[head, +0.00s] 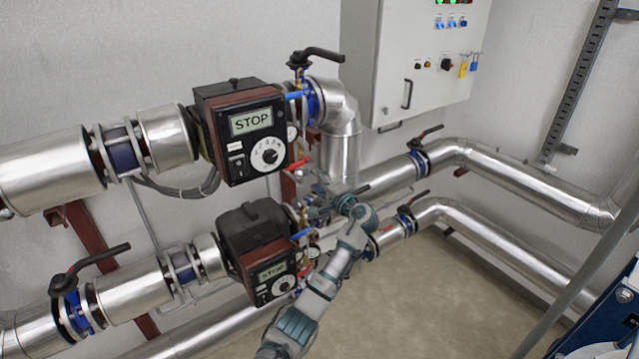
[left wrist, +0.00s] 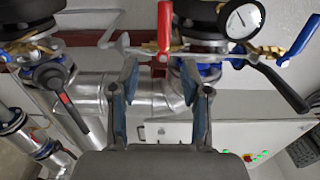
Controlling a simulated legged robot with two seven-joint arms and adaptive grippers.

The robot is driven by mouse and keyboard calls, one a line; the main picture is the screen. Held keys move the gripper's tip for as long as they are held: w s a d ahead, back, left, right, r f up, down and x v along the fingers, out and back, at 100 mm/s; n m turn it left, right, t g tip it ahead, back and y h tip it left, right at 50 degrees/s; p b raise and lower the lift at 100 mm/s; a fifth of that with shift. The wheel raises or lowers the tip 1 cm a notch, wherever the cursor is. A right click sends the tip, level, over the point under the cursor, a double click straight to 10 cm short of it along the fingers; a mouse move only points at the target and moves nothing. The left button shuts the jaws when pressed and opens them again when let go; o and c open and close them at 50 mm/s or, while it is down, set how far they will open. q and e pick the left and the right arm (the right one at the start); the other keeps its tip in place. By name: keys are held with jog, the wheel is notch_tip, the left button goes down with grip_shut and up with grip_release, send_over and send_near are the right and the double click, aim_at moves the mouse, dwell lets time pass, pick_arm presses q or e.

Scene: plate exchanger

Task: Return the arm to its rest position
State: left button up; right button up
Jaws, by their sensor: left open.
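My left arm (head: 320,280) reaches up from the bottom middle of the head view to the pipework right of the lower pump. Its gripper (head: 325,196) is small there and partly lost among valves and fittings. In the left wrist view the left gripper (left wrist: 160,88) is open, its two fingers apart with nothing between them. A red valve lever (left wrist: 164,32) and a silver pipe (left wrist: 150,92) show beyond the fingers. My right gripper is not in view.
Two pumps with STOP displays, an upper one (head: 240,132) and a lower one (head: 262,255), stand left of the arm. Black-handled valves (head: 417,160) sit on the pipes. A control cabinet (head: 425,70) hangs behind. Bare floor (head: 440,290) lies at lower right.

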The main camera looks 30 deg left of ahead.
pick_arm(q)
jog(key=shift+s+d, duration=0.15)
jog(key=shift+d, duration=0.2)
jog(key=shift+a, duration=0.15)
